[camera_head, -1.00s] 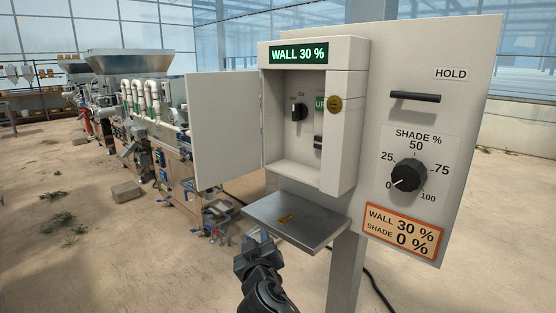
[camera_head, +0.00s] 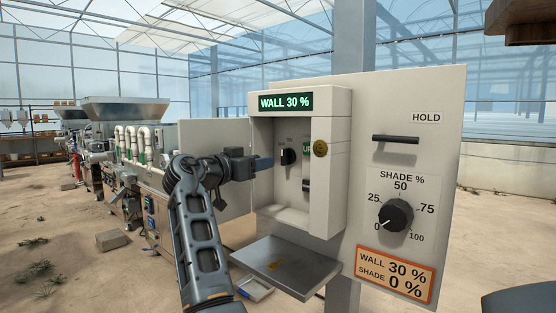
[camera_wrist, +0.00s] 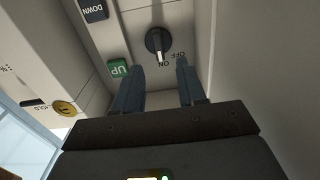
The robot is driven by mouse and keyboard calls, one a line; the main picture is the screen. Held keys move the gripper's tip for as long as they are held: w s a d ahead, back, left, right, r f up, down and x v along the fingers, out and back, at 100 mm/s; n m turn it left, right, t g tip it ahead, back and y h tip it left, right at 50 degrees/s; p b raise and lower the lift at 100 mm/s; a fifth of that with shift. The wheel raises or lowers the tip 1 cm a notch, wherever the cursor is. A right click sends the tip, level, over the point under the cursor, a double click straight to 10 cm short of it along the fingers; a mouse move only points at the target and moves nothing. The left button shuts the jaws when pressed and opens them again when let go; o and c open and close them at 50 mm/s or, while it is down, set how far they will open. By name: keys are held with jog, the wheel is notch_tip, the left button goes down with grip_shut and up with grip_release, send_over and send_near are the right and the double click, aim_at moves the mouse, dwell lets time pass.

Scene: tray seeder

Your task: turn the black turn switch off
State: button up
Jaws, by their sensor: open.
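The black turn switch (camera_head: 288,157) is on the back panel inside the open white box (camera_head: 340,190). In the wrist view the switch (camera_wrist: 157,40) lies just beyond my fingertips, roughly centred between them. Its light pointer mark is toward the ON label (camera_wrist: 163,63); the OFF label (camera_wrist: 178,54) is beside that. My gripper (camera_head: 264,163) is at the box's open left side, level with the switch. In the wrist view my gripper (camera_wrist: 158,72) is open and empty, one finger on each side, apart from the switch.
The open door (camera_head: 215,135) stands left of the box, behind my gripper. A green UP button (camera_wrist: 119,68) and black DOWN button (camera_wrist: 94,10) sit near the switch. A metal shelf (camera_head: 285,266) is below. The SHADE dial (camera_head: 396,215) is on the right panel.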

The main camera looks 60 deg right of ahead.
aim_at(282, 156)
jog(key=shift+p+x, duration=0.75)
jog(key=shift+x, duration=3.15)
jog(key=shift+s+r, duration=0.1)
jog(key=shift+r, duration=0.1)
grip_shut()
